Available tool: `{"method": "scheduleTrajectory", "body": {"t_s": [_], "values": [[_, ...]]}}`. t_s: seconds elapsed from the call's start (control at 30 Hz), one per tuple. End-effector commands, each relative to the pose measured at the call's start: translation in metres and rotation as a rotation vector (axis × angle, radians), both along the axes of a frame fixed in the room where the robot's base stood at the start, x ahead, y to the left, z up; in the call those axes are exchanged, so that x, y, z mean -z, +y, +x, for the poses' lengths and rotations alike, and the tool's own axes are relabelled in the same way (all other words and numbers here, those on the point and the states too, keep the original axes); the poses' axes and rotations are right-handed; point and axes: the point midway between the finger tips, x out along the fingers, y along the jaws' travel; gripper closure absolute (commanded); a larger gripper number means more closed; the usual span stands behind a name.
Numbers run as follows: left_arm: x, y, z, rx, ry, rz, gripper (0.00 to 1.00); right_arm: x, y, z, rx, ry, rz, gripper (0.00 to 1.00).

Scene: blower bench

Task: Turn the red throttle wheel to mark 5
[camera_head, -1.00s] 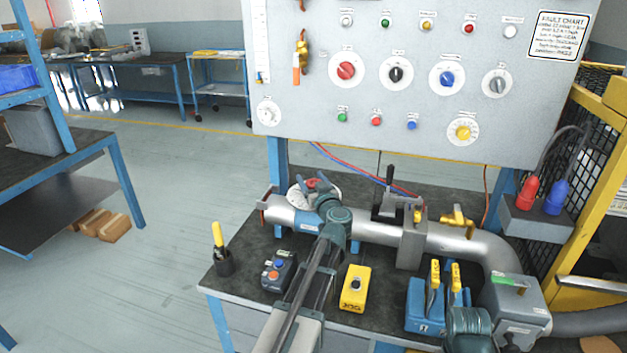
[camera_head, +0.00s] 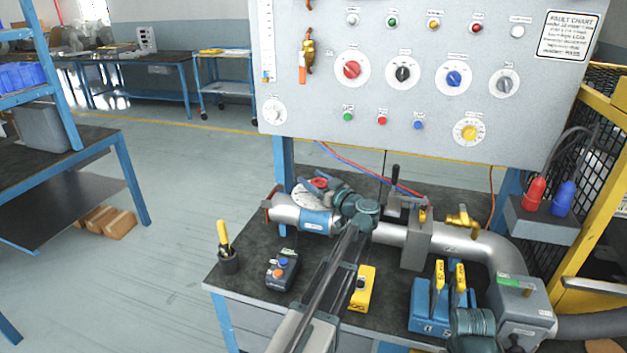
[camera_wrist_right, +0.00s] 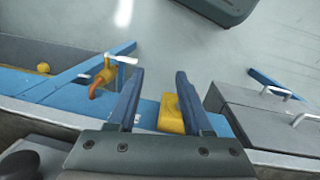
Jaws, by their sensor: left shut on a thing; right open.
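The red throttle wheel (camera_head: 318,183) sits over a white round dial (camera_head: 305,196) on the grey pipe at the back left of the bench. My left gripper (camera_head: 324,184) reaches it from the right, low and tilted, and is shut on the wheel's rim. Its fingers and wrist hide part of the wheel and dial. The marks on the dial are too small to read, so I cannot tell the setting. My right gripper (camera_wrist_right: 158,95) is open, with both fingers apart, in the right wrist view; no wheel shows there.
The grey pipe (camera_head: 390,233) runs along the bench, with a black-handled lever (camera_head: 395,180) and a yellow valve (camera_head: 462,220). In front are a button box (camera_head: 282,270), a yellow pendant (camera_head: 363,288) and a blue two-lever box (camera_head: 430,310). The upright knob panel (camera_head: 430,110) stands behind.

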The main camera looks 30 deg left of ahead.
Motion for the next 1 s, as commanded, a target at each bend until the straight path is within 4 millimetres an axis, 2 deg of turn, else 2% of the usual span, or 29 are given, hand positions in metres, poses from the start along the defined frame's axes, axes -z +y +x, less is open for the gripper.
{"method": "scheduleTrajectory", "body": {"t_s": [0.17,0.2,0.37,0.73,0.87,1.0], "values": [[0.0,0.0,0.0,0.001,0.0,0.001,0.87,0.0,0.0,0.0,0.0,0.0,0.0,0.5],[0.0,0.0,0.0,0.001,0.0,0.001,0.3,0.0,0.0,0.0,0.0,0.0,0.0,0.5],[0.0,0.0,0.0,0.001,0.0,0.001,0.01,0.0,0.0,0.0,0.0,0.0,0.0,0.5],[0.0,-0.005,-0.002,0.002,0.0,0.0,0.01,0.0,0.0,0.0,0.0,0.0,0.0,0.5],[0.0,-0.023,-0.009,0.005,0.0,0.0,0.01,0.0,0.0,0.0,0.0,0.0,0.0,0.5],[0.0,-0.052,-0.021,0.005,0.0,0.0,0.01,0.0,0.0,0.0,0.0,0.0,0.0,0.5]]}}
